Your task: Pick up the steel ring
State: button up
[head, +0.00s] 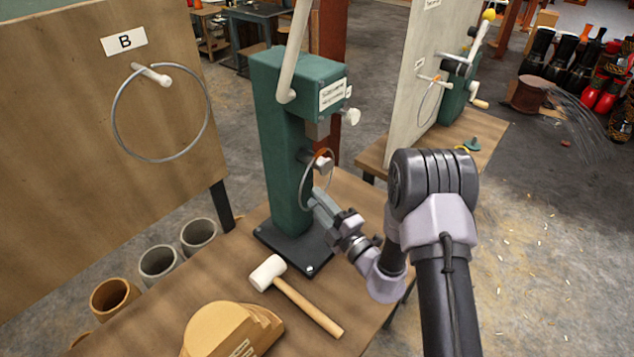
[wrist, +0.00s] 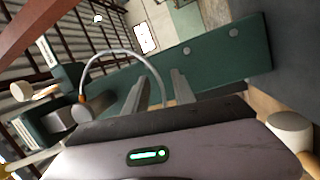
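A thin steel ring (head: 302,182) hangs at the jaw of the green press (head: 285,150), near an orange mark. My gripper (head: 318,200) is at the ring's lower right side. In the wrist view the ring (wrist: 110,52) arcs up from the press's round end piece at the left and comes down between my two fingers. My gripper (wrist: 160,78) is open there, with a gap between the fingers. The ring's lower part is hidden behind my gripper's body. Another, larger-looking ring (head: 116,130) hangs on a peg on the board marked B.
A mallet (head: 293,292) and a wooden block (head: 228,332) lie on the bench (head: 200,300) below my arm. Several open cylinders (head: 158,262) stand left of the bench. A pale panel (head: 425,75) stands behind my arm.

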jog(key=shift+w+a, duration=0.15)
jog(key=shift+w, duration=0.1)
grip_shut()
dwell(1.3)
